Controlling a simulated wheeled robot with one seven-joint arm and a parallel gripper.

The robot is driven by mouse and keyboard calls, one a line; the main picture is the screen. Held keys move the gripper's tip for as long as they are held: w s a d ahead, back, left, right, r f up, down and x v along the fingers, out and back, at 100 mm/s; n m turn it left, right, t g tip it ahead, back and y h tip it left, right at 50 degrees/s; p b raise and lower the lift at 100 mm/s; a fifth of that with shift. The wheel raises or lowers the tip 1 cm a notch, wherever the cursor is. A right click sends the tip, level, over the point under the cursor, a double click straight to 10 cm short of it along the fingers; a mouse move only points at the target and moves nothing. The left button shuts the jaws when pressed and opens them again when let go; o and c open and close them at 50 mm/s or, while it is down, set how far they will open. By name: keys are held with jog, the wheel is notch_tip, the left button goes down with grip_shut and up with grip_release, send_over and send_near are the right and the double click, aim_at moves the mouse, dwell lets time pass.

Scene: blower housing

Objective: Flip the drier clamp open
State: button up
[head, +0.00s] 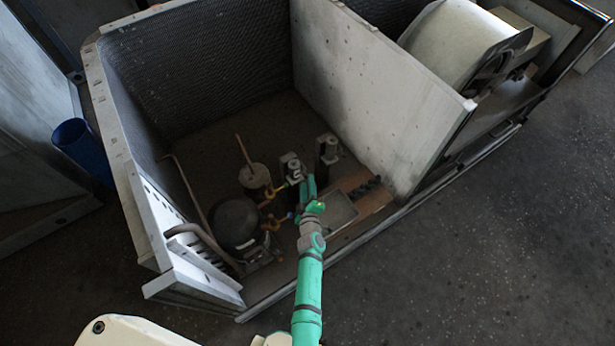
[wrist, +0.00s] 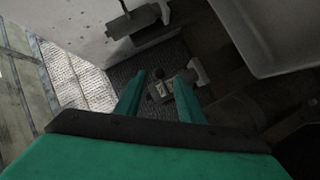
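My gripper (wrist: 160,78) is open in the wrist view, its two green fingers apart. A small grey clamp-like part (wrist: 161,90) with a dark knob shows between and beyond the fingertips; I cannot tell whether they touch it. A pale grey bracket (wrist: 197,72) is beside the right finger. In the head view, my gripper (head: 306,190) reaches down beside two dark upright fixtures with grey tops, a left one (head: 291,166) and a right one (head: 327,150). I cannot tell for sure which part is the drier clamp, or its exact position.
The open metal housing (head: 110,120) surrounds the parts. A dark round compressor (head: 236,222), a pale canister (head: 254,176) and copper-coloured pipes are left of my arm. A shallow grey tray (head: 338,211) is close on the right. A tall panel (head: 375,90) stands beyond it.

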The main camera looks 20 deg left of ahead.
jog(key=shift+x, duration=2.25)
jog(key=shift+d, duration=0.15)
grip_shut()
